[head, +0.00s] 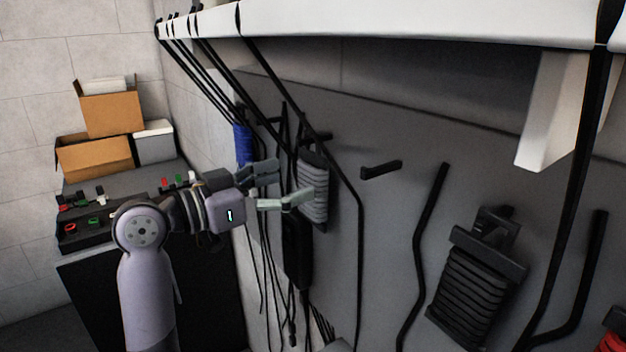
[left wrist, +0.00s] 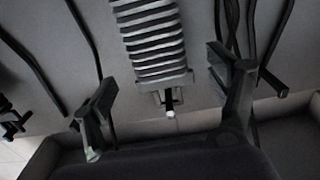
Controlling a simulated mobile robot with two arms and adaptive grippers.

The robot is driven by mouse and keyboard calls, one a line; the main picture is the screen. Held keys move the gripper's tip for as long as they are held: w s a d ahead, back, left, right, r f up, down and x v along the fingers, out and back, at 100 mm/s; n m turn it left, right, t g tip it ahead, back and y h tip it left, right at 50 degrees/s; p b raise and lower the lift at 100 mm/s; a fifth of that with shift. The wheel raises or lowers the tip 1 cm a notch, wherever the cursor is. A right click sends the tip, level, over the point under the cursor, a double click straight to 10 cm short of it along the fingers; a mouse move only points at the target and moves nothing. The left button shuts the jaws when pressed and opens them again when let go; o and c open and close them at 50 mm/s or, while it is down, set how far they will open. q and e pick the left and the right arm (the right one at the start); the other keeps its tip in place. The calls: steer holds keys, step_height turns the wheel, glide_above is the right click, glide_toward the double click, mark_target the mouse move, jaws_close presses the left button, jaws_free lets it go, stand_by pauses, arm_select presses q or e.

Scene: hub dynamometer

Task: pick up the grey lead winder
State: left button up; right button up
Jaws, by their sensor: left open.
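The grey lead winder (head: 315,187), a ribbed grey block, hangs on the dark wall panel in the middle of the head view. In the left wrist view the grey lead winder (left wrist: 152,45) is at the top centre, with its lower end toward the gripper. My left gripper (head: 285,182) is open at the winder's left side in the head view, one finger overlapping its edge. In the left wrist view the fingers of my left gripper (left wrist: 167,88) stand apart on either side of the winder's lower end, with nothing held. My right gripper is not in view.
A black winder (head: 470,285) hangs at the right, and a blue one (head: 243,146) at the left. Black cables hang from the white shelf (head: 400,22) close to my gripper. An empty peg (head: 381,170) sticks out right of the grey winder. Cardboard boxes (head: 95,157) stand at the far left.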

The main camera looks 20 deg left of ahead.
mark_target(305, 178)
arm_select(q)
steer(key=p+x, duration=0.3)
steer(key=x, duration=0.2)
steer(key=shift+d+r, duration=0.1)
steer(key=shift+d, duration=0.15)
steer(key=shift+w+d, duration=0.1)
steer(key=shift+w, duration=0.1)
steer(key=shift+c, duration=0.4)
steer(key=c, duration=1.3)
